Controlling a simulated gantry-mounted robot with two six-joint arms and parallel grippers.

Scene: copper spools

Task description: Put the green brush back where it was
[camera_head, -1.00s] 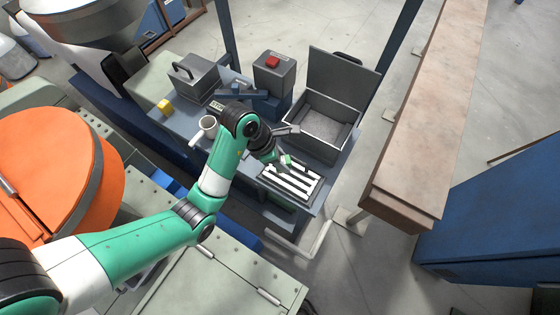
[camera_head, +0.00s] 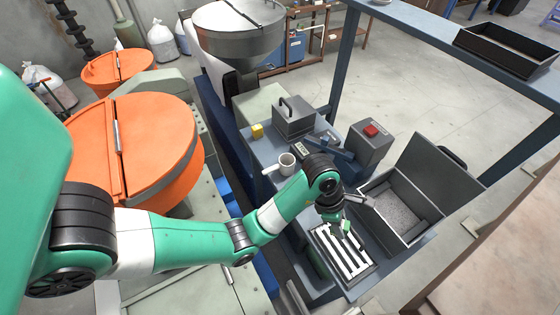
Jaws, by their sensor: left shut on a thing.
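My left gripper (camera_head: 342,221) points down over the near right part of the workbench and is shut on the green brush. Only a small pale green part of the green brush (camera_head: 347,226) shows at the fingertips; the rest is hidden or too small to tell. Just below it is a dark tray (camera_head: 371,265) with several white strips or slots. The brush shows at the tray's far edge; I cannot tell whether it touches the tray. My right gripper is not in view.
An open grey case (camera_head: 425,222) with its lid raised stands right of the gripper. A white mug (camera_head: 286,164), a yellow block (camera_head: 257,131), a grey lidded box (camera_head: 294,120) and a box with a red button (camera_head: 371,131) stand farther back. Orange drums are at left.

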